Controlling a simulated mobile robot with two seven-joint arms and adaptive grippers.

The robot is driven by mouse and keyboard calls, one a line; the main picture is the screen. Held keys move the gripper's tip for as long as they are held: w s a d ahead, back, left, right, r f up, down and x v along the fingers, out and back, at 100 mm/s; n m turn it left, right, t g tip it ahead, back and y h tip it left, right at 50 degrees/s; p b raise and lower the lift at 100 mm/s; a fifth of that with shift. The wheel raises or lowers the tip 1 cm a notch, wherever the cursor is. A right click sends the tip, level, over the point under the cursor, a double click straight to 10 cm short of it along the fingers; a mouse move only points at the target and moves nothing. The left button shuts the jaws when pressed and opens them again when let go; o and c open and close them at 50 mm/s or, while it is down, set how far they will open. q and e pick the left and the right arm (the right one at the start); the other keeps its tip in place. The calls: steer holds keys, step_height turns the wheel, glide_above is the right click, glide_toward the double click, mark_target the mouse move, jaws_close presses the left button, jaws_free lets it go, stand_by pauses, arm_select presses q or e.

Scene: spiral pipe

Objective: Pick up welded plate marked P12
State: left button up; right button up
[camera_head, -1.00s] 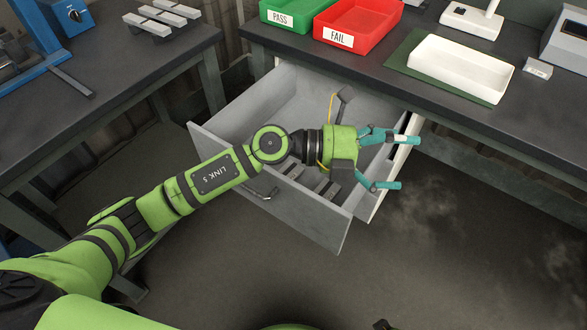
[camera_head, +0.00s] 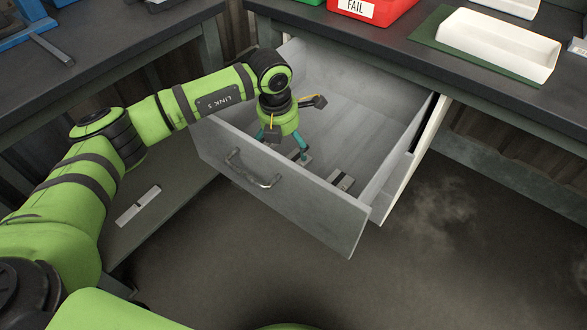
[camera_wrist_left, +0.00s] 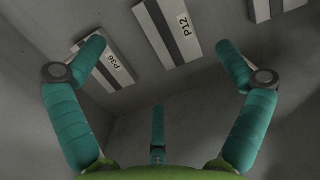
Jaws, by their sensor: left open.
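The welded plate marked P12 (camera_wrist_left: 172,28) lies flat at the top middle of the left wrist view, pale with a dark lengthwise strip. A plate marked P36 (camera_wrist_left: 108,65) lies to its left, partly behind a finger. My left gripper (camera_head: 283,143) points down inside the open drawer, just behind its front panel. Its teal fingers are spread and empty above the plates, as the left wrist view (camera_wrist_left: 158,50) also shows. In the head view one plate (camera_head: 340,181) shows in the drawer, its marking unreadable. My right gripper is out of view.
The grey drawer (camera_head: 290,197) has raised walls and a front handle (camera_head: 252,170). A third plate (camera_wrist_left: 262,8) shows at the wrist view's top right. A red FAIL tray (camera_head: 375,10) and white tray (camera_head: 497,45) stand on the bench. Another plate (camera_head: 138,206) lies on a low shelf.

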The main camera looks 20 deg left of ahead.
mark_target(289, 157)
arm_select(q)
steer(key=f, duration=0.5)
steer(key=shift+w+d+f+b, duration=0.3)
steer(key=shift+w+d+f, duration=0.05)
steer(key=shift+w+f, duration=0.05)
steer(key=c, duration=1.8)
